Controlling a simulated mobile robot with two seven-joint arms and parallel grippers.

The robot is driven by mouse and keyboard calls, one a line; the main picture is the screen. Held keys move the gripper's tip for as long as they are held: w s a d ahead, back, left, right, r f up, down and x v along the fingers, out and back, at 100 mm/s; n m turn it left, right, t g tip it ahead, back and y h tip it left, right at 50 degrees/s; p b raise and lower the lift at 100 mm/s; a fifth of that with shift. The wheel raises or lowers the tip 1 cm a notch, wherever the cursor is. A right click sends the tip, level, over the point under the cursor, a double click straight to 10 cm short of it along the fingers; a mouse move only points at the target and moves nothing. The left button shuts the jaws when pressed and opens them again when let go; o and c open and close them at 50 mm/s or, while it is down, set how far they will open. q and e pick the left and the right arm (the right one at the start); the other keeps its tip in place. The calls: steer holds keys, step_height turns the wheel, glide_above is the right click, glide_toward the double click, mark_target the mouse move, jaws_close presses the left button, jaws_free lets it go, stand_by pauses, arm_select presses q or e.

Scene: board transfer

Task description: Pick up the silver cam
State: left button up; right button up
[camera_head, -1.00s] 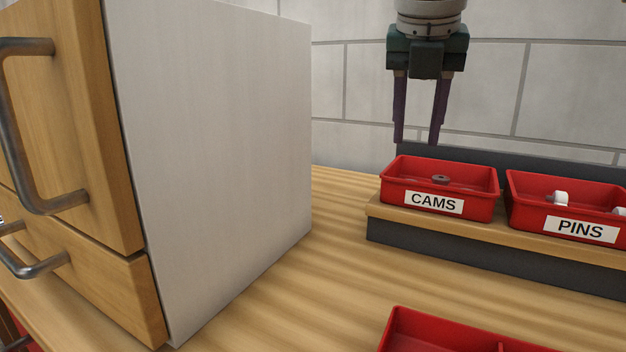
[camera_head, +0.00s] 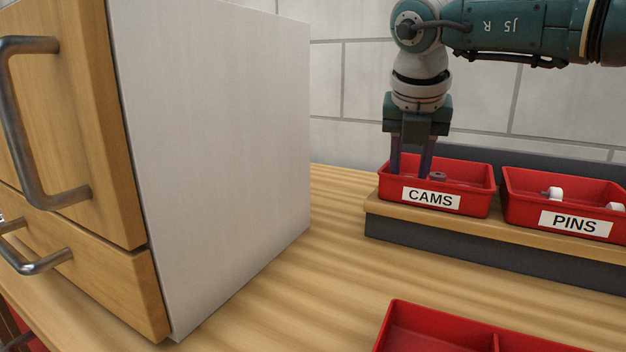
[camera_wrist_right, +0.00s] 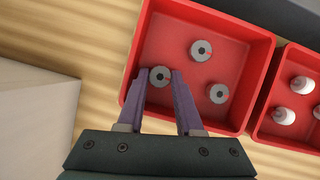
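The red CAMS bin (camera_head: 480,198) stands on a wooden ledge in the head view. In the right wrist view the bin (camera_wrist_right: 222,28) holds three round silver-grey cams with dark centres: one at the top middle (camera_wrist_right: 201,50), one at the right (camera_wrist_right: 219,93) and one at the left (camera_wrist_right: 160,76). My right gripper (camera_head: 410,172) points down with its purple fingers inside the bin's left part. Its fingers are apart, one on each side of the left cam; I cannot tell whether they touch it. One cam (camera_head: 438,177) shows right of the fingers in the head view. My left gripper is not in view.
A red PINS bin (camera_head: 510,208) with white pins stands right of the CAMS bin. A divided red tray (camera_head: 393,325) lies on the wooden table in front. A cabinet with wooden drawers (camera_head: 85,150) fills the left. The table between is clear.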

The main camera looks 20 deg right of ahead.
jaws_close()
